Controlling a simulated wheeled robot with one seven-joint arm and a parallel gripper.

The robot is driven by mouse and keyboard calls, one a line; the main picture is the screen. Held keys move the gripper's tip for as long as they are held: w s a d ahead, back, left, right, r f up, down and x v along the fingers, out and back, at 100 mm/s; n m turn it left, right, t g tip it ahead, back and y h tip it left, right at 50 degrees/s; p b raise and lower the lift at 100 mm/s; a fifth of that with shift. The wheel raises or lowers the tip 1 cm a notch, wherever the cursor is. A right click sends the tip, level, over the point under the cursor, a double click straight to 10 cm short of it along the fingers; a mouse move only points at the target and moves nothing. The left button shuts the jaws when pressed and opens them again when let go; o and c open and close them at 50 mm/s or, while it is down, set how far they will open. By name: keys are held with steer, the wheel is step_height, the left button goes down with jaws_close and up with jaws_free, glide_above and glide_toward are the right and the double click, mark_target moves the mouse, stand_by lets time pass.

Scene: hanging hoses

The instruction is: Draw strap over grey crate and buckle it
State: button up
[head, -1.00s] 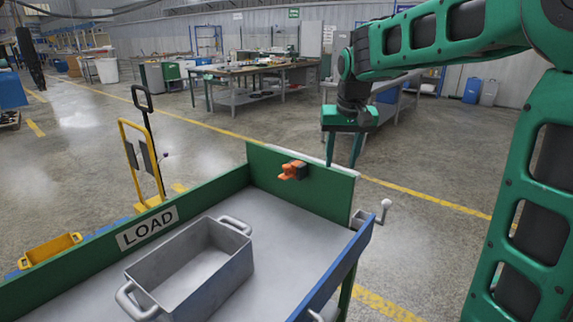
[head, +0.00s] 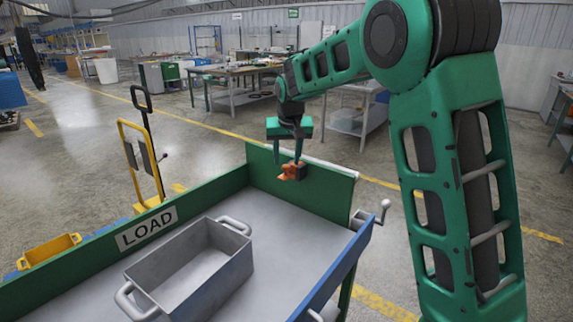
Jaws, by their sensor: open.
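The grey crate (head: 192,268), open-topped with a handle at each end, stands on the grey bed of a cart with green and blue sides. An orange buckle-like piece (head: 291,172) sits at the green back wall (head: 325,184) of the cart. My gripper (head: 287,161) is open, pointing down, with its fingers right at the orange piece. I cannot tell whether the fingers touch it. No strap lies over the crate, and the strap itself cannot be made out.
A crank handle (head: 381,212) sticks out at the cart's right corner. A LOAD sign (head: 146,229) is on the left green wall. A yellow hand truck (head: 143,165) stands behind that wall. Workbenches (head: 240,75) are far back. The cart bed right of the crate is clear.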

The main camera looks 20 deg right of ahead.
steer(key=shift+x, duration=1.15)
